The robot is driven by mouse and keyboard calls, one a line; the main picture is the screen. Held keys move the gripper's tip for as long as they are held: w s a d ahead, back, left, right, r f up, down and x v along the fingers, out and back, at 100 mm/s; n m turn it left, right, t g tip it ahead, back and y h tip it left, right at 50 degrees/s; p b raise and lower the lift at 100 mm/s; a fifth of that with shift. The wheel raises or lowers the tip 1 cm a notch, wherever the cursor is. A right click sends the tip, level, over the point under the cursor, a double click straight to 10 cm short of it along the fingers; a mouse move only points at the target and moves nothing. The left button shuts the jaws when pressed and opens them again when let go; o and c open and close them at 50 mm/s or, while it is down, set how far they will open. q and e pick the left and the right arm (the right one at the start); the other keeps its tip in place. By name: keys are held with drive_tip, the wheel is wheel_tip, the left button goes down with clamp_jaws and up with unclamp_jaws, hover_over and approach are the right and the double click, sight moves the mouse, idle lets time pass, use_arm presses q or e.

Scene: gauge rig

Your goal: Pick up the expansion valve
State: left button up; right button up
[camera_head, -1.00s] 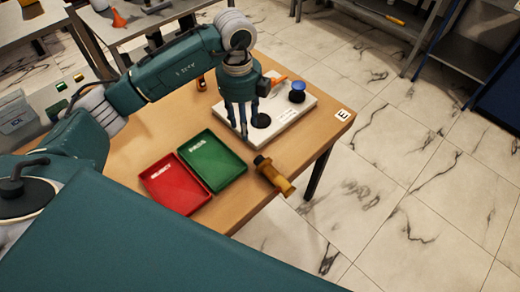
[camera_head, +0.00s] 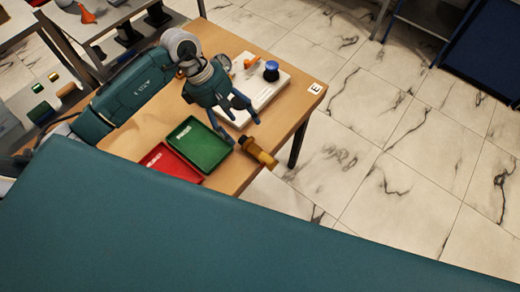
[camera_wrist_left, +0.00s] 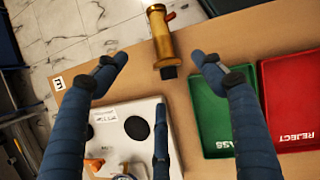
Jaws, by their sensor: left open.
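A brass-coloured cylindrical part with a dark end, which looks like the expansion valve (camera_head: 260,153), lies at the table's near right edge. Its brass end sticks out past the edge. In the left wrist view the valve (camera_wrist_left: 161,38) lies beyond my fingertips, its dark end towards the gap between them. My left gripper (camera_head: 242,126) is open and empty, tilted, between the white board and the valve. In the wrist view its fingers (camera_wrist_left: 160,68) are spread wide and do not appear to touch the valve. My right gripper is not in view.
A green PASS tray (camera_head: 199,144) and a red REJECT tray (camera_head: 168,164) lie left of the valve. Marbled floor lies beyond the wooden table (camera_head: 235,181).

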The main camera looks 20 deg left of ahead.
sight(256, 146)
use_arm(q)
drive_tip(key=d+f+m, duration=0.1)
drive_tip(key=d+f+m+p, duration=0.1)
drive_tip(key=f, duration=0.1)
drive_tip(key=d+f+m+p, duration=0.1)
drive_tip(key=f, duration=0.1)
drive_tip(key=shift+s+f+m, duration=0.1)
drive_tip(key=shift+s+m, duration=0.05)
drive_tip(key=shift+m, duration=0.25)
drive_tip(key=shift+p+x, duration=0.65)
drive_tip(key=shift+x, duration=2.3)
drive_tip(key=c, duration=1.1)
drive_tip(key=shift+c, duration=1.4)
